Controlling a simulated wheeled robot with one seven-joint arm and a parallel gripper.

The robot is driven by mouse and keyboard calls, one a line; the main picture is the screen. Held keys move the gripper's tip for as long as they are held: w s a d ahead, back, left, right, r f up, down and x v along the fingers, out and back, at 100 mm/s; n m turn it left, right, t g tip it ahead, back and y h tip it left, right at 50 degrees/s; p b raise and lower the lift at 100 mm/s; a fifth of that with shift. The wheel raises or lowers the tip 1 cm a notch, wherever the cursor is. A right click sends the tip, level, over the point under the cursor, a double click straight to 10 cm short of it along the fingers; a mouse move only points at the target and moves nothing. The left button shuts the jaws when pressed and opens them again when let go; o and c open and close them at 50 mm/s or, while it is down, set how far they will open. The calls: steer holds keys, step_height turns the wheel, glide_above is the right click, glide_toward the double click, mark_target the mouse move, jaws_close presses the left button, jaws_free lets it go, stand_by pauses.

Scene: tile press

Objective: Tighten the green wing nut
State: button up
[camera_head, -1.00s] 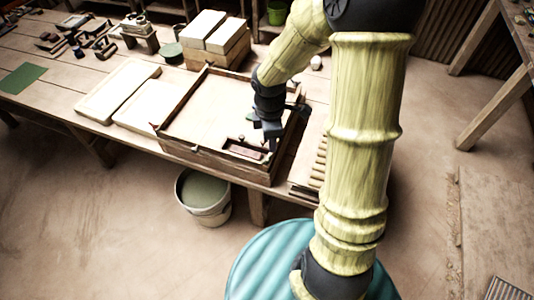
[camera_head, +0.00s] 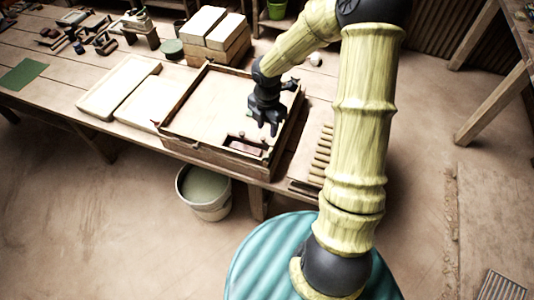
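The wooden press frame (camera_head: 186,143) lies on the bench as a shallow open box with a pale bed. At its near right corner is a small compartment with a reddish block (camera_head: 245,147). A tiny greenish spot (camera_head: 265,153) shows at the right end of this compartment; it is too small to tell whether it is the green wing nut. My gripper (camera_head: 267,128) points down above the frame's right part, just behind the compartment. Its two dark fingers look spread, with nothing seen between them. My wrist hides part of the frame's right side.
Pale boards (camera_head: 118,88) lie left of the frame, and stacked blocks (camera_head: 213,33) stand behind it. A slatted rack (camera_head: 321,158) lies to the right. A bucket (camera_head: 205,190) stands on the floor in front. Small tools lie at the back left.

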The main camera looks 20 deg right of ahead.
mark_target(267, 157)
step_height(267, 157, down, 16)
steer(key=shift+r, duration=0.2)
stand_by(0.4)
jaws_close()
